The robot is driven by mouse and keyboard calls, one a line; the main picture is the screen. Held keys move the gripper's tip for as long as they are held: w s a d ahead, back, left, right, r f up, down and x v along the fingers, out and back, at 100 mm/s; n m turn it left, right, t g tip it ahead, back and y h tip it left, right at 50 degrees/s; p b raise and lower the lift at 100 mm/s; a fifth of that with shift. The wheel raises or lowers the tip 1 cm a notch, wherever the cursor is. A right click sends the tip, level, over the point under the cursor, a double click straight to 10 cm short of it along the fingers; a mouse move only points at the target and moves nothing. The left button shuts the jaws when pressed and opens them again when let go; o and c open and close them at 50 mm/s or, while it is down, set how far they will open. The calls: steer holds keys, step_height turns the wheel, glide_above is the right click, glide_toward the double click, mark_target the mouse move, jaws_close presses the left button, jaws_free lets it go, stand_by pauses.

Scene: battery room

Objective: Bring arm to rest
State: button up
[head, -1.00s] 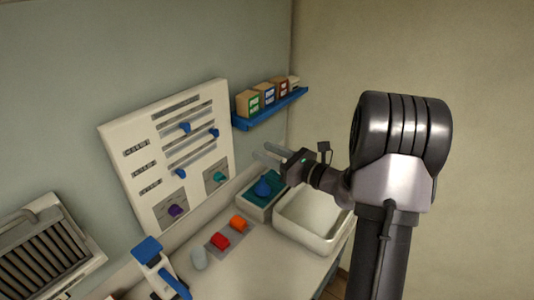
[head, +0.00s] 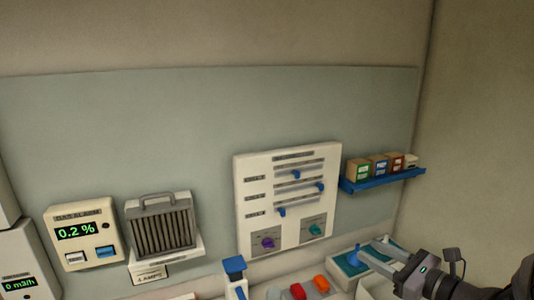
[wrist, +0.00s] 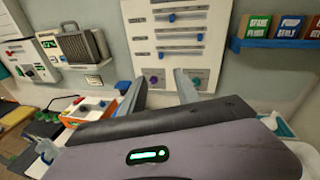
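My gripper (head: 370,247) is at the lower right of the head view, in front of the teal tray (head: 345,266) with a blue piece (head: 355,254) in it. Whether it touches the tray is unclear there. In the wrist view my gripper (wrist: 160,78) has its two fingers spread apart with nothing between them, pointing at the white control panel (wrist: 158,55). Much of my arm is cut off at the right edge of the head view.
The wall panel (head: 290,200) has blue sliders and two knobs. A blue shelf (head: 385,181) holds small boxes at right. A gas alarm (head: 82,238) and a grilled lamp (head: 162,228) are at left. Red (head: 298,291) and orange (head: 321,283) pieces lie on the counter. The upper wall is bare.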

steer(key=s+a+f+n+g+b, duration=0.4)
steer(key=s+a+n+b, duration=0.15)
steer(key=a, duration=0.35)
steer(key=s+a+f+n+g+b, duration=0.45)
steer(key=s+a+n, duration=0.2)
steer(key=a, duration=0.25)
steer(key=s+d+f+n+h+b, duration=0.2)
steer(key=s+f+n+h+b, duration=0.5)
steer(key=s+n, duration=0.4)
step_height(320, 180, down, 3)
steer(key=s+b, duration=0.1)
steer(key=s, duration=0.2)
steer(key=shift+h, duration=0.3)
